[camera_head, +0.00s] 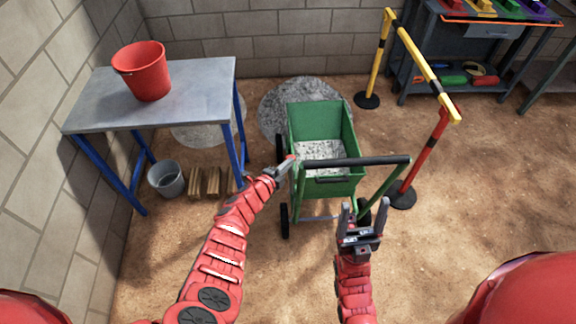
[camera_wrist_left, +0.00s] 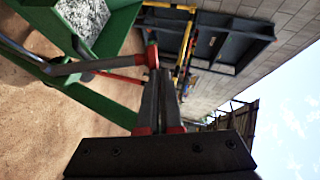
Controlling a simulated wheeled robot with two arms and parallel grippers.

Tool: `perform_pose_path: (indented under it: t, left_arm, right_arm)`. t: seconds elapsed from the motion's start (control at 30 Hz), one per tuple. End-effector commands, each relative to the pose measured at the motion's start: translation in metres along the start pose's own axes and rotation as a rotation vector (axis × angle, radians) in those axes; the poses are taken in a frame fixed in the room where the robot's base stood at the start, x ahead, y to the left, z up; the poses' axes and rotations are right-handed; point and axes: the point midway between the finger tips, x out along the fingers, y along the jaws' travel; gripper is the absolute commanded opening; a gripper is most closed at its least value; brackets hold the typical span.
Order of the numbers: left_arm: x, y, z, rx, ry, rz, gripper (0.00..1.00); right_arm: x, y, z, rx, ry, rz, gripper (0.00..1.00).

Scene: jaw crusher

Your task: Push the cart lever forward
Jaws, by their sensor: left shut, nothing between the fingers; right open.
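A green cart (camera_head: 322,130) with grey gravel in it stands in the middle of the head view. Its black handle bar (camera_head: 360,161) runs across the near side on green arms, with a small dark bar (camera_head: 333,179) below it on the cart's near wall. My left gripper (camera_head: 288,162) is shut and empty at the left end of the handle; I cannot tell if it touches. My right gripper (camera_head: 364,206) is open and empty, on the near side of the handle's right part.
A grey table (camera_head: 200,95) with a red bucket (camera_head: 143,71) stands at the left. A metal bucket (camera_head: 166,179) and wood blocks (camera_head: 208,183) lie beneath it. A yellow and red barrier (camera_head: 425,65) stands right of the cart. A workbench (camera_head: 478,32) is behind it.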

Motion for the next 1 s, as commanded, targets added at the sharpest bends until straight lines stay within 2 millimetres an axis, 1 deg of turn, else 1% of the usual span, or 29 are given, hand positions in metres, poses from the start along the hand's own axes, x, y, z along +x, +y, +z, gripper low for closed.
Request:
perform_pose_path:
  t: [0.43, 0.57, 0.77, 0.83, 1.0]
  left_arm:
    - [0.001, -0.002, 0.0, 0.001, 0.001, -0.004, 0.0]
    - [-0.003, -0.002, 0.001, 0.001, -0.001, -0.003, 0.0]
    - [-0.021, -0.003, 0.001, 0.006, 0.0, -0.002, 0.0]
    - [-0.03, -0.003, -0.002, 0.006, 0.006, -0.002, 0.0]
    - [-0.053, -0.001, 0.001, 0.006, 0.001, -0.001, 0.0]
  right_arm:
    - [0.0, 0.0, 0.0, 0.0, 0.0, 0.0, 0.73]
    - [0.002, 0.0, 0.0, 0.0, 0.0, 0.0, 0.73]
    - [0.013, 0.001, -0.002, 0.0, 0.0, 0.0, 0.73]
    - [0.018, 0.001, -0.003, 0.0, 0.0, 0.0, 0.73]
    - [0.021, 0.001, -0.004, 0.0, 0.0, 0.0, 0.73]
